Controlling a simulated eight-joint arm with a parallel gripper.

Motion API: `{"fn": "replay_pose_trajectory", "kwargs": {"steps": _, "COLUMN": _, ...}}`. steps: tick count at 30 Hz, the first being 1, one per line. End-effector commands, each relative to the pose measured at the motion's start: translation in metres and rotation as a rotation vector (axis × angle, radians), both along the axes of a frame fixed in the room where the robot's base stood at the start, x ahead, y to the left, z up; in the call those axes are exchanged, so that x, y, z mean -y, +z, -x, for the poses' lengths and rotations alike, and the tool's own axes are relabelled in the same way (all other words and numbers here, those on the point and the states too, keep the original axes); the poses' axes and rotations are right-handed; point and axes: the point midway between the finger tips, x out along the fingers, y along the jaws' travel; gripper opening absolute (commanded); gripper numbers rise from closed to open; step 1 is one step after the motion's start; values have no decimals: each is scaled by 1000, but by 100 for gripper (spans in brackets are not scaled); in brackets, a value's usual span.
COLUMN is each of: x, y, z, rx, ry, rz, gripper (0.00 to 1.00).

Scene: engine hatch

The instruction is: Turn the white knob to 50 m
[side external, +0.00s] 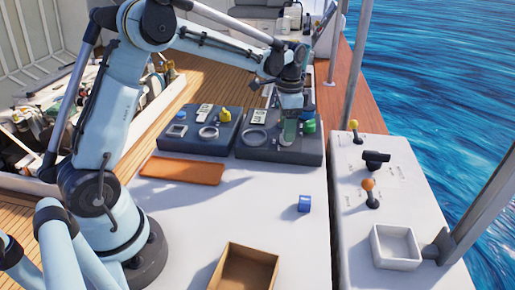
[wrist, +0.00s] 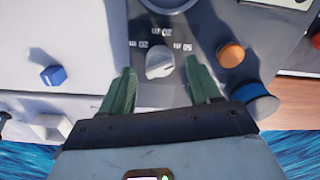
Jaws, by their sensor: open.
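The white knob (wrist: 160,63) sits on a dark grey panel in the wrist view. Upside-down labels surround it: one at left that looks like 20 m, one above it that is hard to read, and 50 m (wrist: 182,46) at right. I cannot tell exactly which label its pointer faces. My gripper (wrist: 162,84) is open, its two green fingers on either side of the knob and apart from it. In the side external view my gripper (side external: 289,133) is over the right dark control box (side external: 265,148), and I cannot make out the knob there.
An orange button (wrist: 231,54) and a blue round control (wrist: 255,102) lie close to the right finger. A second dark control box (side external: 188,142) stands to the left. A blue block (side external: 304,203), orange board (side external: 183,171) and wooden tray (side external: 243,268) lie on the white top.

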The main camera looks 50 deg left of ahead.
Motion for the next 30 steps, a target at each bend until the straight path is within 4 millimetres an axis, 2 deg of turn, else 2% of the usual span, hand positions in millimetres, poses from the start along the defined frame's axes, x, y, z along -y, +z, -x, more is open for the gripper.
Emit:
{"fn": "replay_pose_trajectory", "kwargs": {"steps": 9, "x": 0, "y": 62, "z": 0, "rx": 0, "ry": 0, "rz": 0, "gripper": 62}}
{"fn": "replay_pose_trajectory", "kwargs": {"steps": 15, "x": 0, "y": 89, "z": 0, "rx": 0, "ry": -1, "rz": 0, "gripper": 62}}
{"fn": "replay_pose_trajectory", "kwargs": {"steps": 21, "x": 0, "y": 100, "z": 0, "rx": 0, "ry": -1, "rz": 0, "gripper": 62}}
{"fn": "replay_pose_trajectory", "kwargs": {"steps": 30, "x": 0, "y": 101, "z": 0, "rx": 0, "ry": -1, "rz": 0, "gripper": 62}}
